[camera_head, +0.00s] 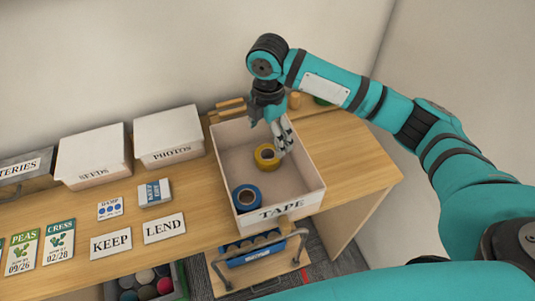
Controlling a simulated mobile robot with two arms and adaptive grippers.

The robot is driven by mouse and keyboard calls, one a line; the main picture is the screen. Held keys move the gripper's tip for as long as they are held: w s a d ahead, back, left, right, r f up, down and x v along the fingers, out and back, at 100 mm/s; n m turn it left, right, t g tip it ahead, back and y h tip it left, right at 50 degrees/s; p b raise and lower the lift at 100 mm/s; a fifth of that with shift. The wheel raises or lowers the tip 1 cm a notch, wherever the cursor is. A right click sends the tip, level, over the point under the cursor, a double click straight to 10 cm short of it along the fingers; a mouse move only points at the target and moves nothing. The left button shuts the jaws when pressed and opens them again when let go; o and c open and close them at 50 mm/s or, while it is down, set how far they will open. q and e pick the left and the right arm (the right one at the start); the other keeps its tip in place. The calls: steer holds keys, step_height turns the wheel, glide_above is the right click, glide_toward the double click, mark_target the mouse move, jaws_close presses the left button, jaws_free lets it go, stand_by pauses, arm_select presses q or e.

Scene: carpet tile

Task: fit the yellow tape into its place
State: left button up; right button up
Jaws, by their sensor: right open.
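The yellow tape (266,158) is a roll lying inside the white box labelled TAPE (310,196), right of the box's middle. A blue tape roll (246,197) lies in the same box, near its front left corner. My right gripper (284,139) is open and points down into the box from the back. Its fingers are just behind and to the right of the yellow tape. I cannot tell whether they touch it. My left gripper is not in view.
White boxes labelled SEEDS (92,158) and PHOTOS (168,137) stand on the wooden table to the left. KEEP (110,243) and LEND (164,228) cards and seed packets (59,242) lie in front. A blue container (252,249) sits below the table edge.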

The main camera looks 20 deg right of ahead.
mark_target(268, 155)
step_height(268, 155, down, 3)
steer(key=shift+w+r, duration=0.1)
steer(key=shift+s+f+p, duration=0.2)
steer(key=shift+f+p, duration=0.35)
steer(key=shift+f, duration=0.2)
step_height(268, 155, down, 4)
steer(key=shift+w+f+p, duration=0.15)
steer(key=shift+f+p, duration=0.1)
steer(key=shift+p, duration=0.35)
steer(key=shift+c, duration=0.5)
steer(key=c, duration=1.2)
steer(key=shift+r, duration=0.1)
